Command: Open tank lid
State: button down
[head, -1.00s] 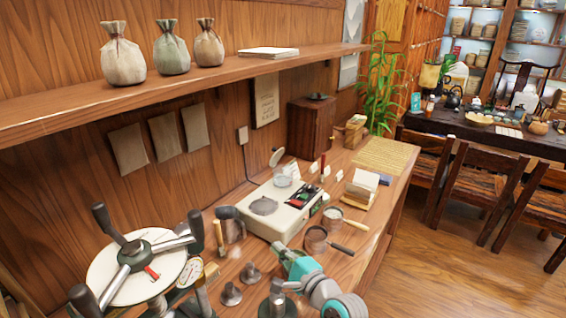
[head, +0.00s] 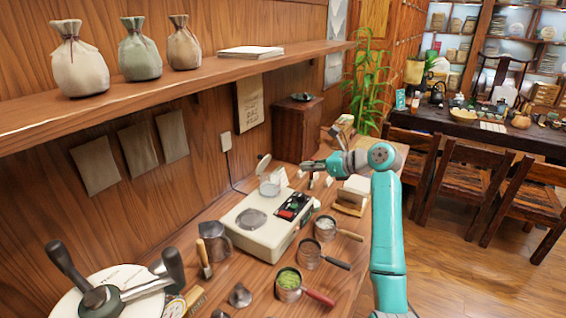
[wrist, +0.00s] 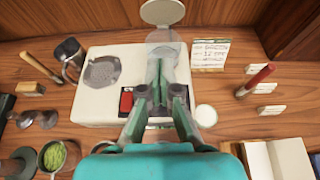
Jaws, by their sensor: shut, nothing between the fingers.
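The white steamer machine (head: 262,224) stands on the wooden bench, with a round plate and a dark switch panel on top. Its clear tank (head: 270,187) is at the back. A pale round lid (head: 263,162) stands raised at the tank's back edge. It also shows in the wrist view (wrist: 162,12), beyond the clear tank (wrist: 165,40). My gripper (head: 306,165) is above the bench, right of the tank in the head view. In the wrist view my gripper (wrist: 157,68) is shut and empty, its fingertips overlapping the tank. I cannot tell whether they touch it.
A cup of green leaves (head: 288,281), handled strainers (head: 310,255) and a metal jug (head: 217,248) stand around the machine. Small cards and a red-handled tool (wrist: 256,79) are to its right. A press with dark handles (head: 100,290) is at lower left. A shelf (head: 200,80) runs above.

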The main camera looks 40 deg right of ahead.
aim_at(260, 156)
jog(key=shift+w+r+x, duration=0.15)
jog(key=shift+r+x, duration=0.25)
jog(key=shift+x, duration=1.7)
jog(key=shift+w+r+x, duration=0.15)
jog(key=shift+r+x, duration=0.3)
jog(key=shift+x, duration=1.65)
jog(key=shift+w+r+x, duration=0.2)
jog(key=shift+r+x, duration=0.2)
jog(key=shift+x, duration=1.7)
jog(key=shift+a+r, duration=0.1)
jog(key=shift+a, duration=0.1)
jog(key=shift+w+a+r+g+h, duration=0.2)
jog(key=shift+w+r+g, duration=0.2)
jog(key=shift+g, duration=0.2)
jog(key=shift+w+a+r+g+h, duration=0.1)
jog(key=shift+w+r+g+h, duration=0.15)
jog(key=shift+w+g, duration=0.3)
jog(key=shift+w+a+r, duration=0.15)
jog(key=shift+w, duration=0.25)
jog(key=shift+w+a+r, duration=0.1)
jog(key=shift+w, duration=0.25)
jog(key=shift+r, duration=0.1)
